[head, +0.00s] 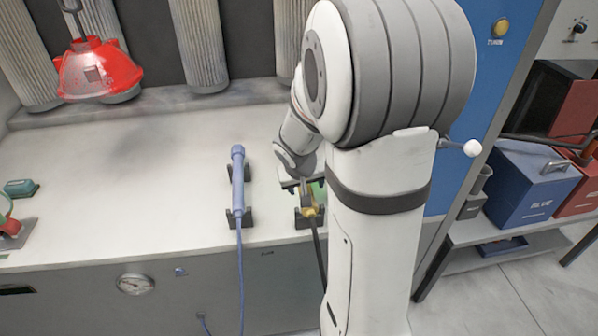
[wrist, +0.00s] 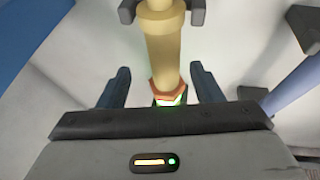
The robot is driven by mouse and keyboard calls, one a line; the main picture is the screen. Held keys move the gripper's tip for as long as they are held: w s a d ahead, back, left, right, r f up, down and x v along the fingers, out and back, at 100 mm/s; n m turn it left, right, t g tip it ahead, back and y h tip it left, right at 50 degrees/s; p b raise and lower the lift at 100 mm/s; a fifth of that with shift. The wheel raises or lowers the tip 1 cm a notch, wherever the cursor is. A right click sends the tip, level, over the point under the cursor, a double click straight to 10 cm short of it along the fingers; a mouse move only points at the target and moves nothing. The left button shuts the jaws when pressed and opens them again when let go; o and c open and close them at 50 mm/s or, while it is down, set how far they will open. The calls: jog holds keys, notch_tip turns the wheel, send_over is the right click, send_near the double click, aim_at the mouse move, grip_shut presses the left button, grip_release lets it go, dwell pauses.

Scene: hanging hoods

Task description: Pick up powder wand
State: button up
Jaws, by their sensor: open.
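A tan-yellow wand (wrist: 163,50) runs down the middle of the wrist view, with an orange collar at its lower end. In the head view only a yellow part of it (head: 307,211) shows, with a dark cable below; my arm hides much of the rest. A blue-violet wand (head: 238,180) lies to its left on dark cradles, and part of it shows at the right in the wrist view (wrist: 292,88). My gripper (wrist: 160,68) is open, with a finger on either side of the yellow wand and gaps between them.
Dark cradle prongs (wrist: 197,12) flank the yellow wand. A red hood (head: 97,72) hangs over the left of the white bench (head: 130,180), which is mostly clear. A blue box (head: 532,185) stands on a side shelf at the right.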

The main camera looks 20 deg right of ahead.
jog(key=x, duration=0.4)
jog(key=shift+w+a+f+b, duration=0.15)
jog(key=shift+w+b, duration=0.15)
jog(key=shift+w, duration=0.05)
jog(key=c, duration=1.1)
notch_tip(320, 180, up, 11)
jog(key=p, duration=0.3)
jog(key=shift+f, duration=0.2)
jog(key=shift+c, duration=0.2)
notch_tip(320, 180, up, 5)
jog(key=p, duration=0.3)
jog(key=shift+f, duration=0.2)
